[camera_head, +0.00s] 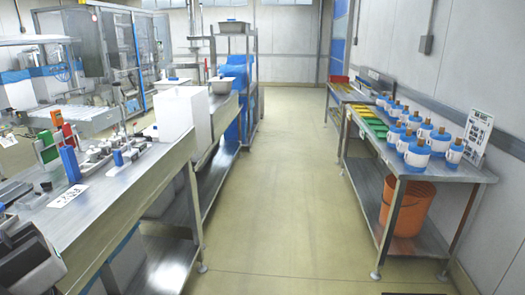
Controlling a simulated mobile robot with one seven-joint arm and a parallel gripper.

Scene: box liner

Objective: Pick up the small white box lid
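I cannot pick out a small white box lid for certain in the head view. A tall white box (184,112) stands on the left metal workbench (118,205), toward its far end. A flat white card with dark print (67,196) lies on the same bench nearer to me. Small parts crowd the bench's left side, too small to tell apart. My gripper is not in view.
A long metal table (377,181) on the right holds several blue-and-white containers (417,153) and green and yellow trays. An orange bucket (408,207) is on its lower shelf. A metal rack (236,77) stands farther back. The floor aisle (279,190) between is clear.

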